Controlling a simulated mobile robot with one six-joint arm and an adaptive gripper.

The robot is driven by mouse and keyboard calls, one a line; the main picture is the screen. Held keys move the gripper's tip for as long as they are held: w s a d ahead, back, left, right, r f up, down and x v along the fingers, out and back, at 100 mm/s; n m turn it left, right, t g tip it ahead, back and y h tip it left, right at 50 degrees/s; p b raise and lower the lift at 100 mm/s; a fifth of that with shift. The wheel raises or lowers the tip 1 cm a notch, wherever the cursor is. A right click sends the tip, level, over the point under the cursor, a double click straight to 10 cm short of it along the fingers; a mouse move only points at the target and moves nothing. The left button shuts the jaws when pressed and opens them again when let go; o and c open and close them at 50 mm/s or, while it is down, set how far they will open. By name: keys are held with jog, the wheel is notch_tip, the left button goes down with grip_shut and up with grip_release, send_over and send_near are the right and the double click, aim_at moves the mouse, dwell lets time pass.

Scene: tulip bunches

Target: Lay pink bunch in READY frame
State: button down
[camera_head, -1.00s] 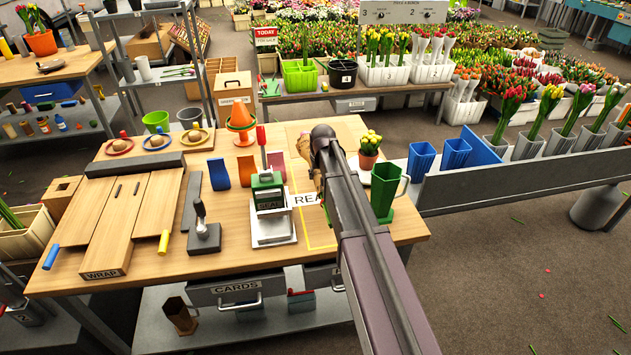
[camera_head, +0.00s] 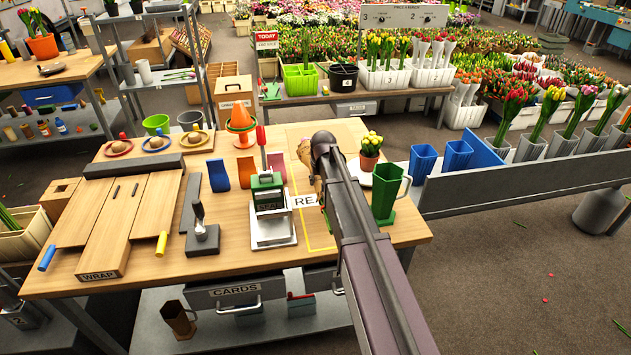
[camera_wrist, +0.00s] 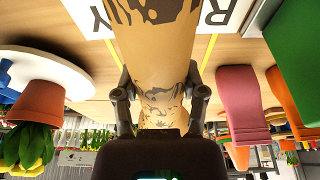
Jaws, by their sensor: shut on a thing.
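In the wrist view my gripper (camera_wrist: 160,97) is shut on a bunch wrapped in tan paper with dark blotches (camera_wrist: 152,55). The flower heads are not seen, so its colour cannot be told. In the head view my arm hides the gripper and most of the bunch; a sliver of tan wrap (camera_head: 317,185) shows left of the arm. The READY frame (camera_head: 321,248) is a yellow outline on the table, with its label (camera_head: 302,201) partly covered. The bunch lies across this label in the wrist view. Whether it touches the table cannot be told.
A green jug (camera_head: 386,195) and a pot of yellow tulips (camera_head: 369,162) stand right of my arm. A green stamp (camera_head: 267,195) on a metal base stands left of the frame. The wooden WRAP board (camera_head: 127,215) lies farther left.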

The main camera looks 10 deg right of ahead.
jog(key=shift+f+b, duration=1.55)
jog(key=shift+f, duration=0.3)
jog(key=shift+c, duration=0.4)
grip_release()
jog(key=s+r+g+p, duration=0.1)
jog(key=s+r+p, duration=0.2)
jog(key=s, duration=1.1)
jog(key=s+a+r+g+p, duration=0.1)
jog(key=s+r+g+p, duration=0.1)
jog(key=s, duration=1.3)
jog(key=shift+a+r+p, duration=0.2)
jog(key=shift+r+p, duration=0.4)
jog(key=shift+p, duration=0.3)
